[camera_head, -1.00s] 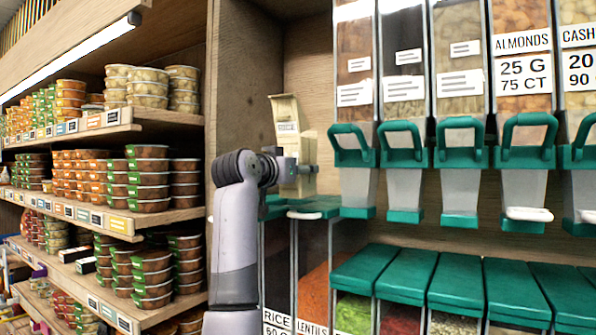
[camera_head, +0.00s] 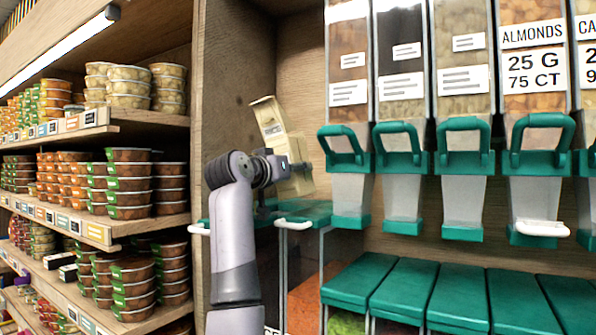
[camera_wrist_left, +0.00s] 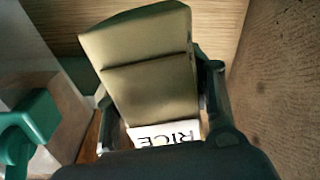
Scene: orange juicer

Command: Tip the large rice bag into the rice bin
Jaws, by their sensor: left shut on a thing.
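The large rice bag (camera_head: 273,122) is a tan paper bag, tilted to the left at the back of the alcove. My left gripper (camera_head: 284,168) is shut on it and holds it above the bins. In the left wrist view the bag (camera_wrist_left: 150,80) lies between the fingers of my left gripper (camera_wrist_left: 160,90), with an upside-down RICE label at its near end. The rice bin (camera_head: 271,265) stands below, mostly hidden behind my left arm. I cannot tell whether its top is open, and no pouring rice shows. My right gripper is out of view.
Clear dispensers with green handles (camera_head: 462,140) hang right of the bag. Green-lidded bins (camera_head: 430,285) line the lower right. A wooden partition (camera_head: 201,120) and shelves of stacked tubs (camera_head: 128,180) stand at left. A green lid (camera_head: 305,212) lies close below the bag.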

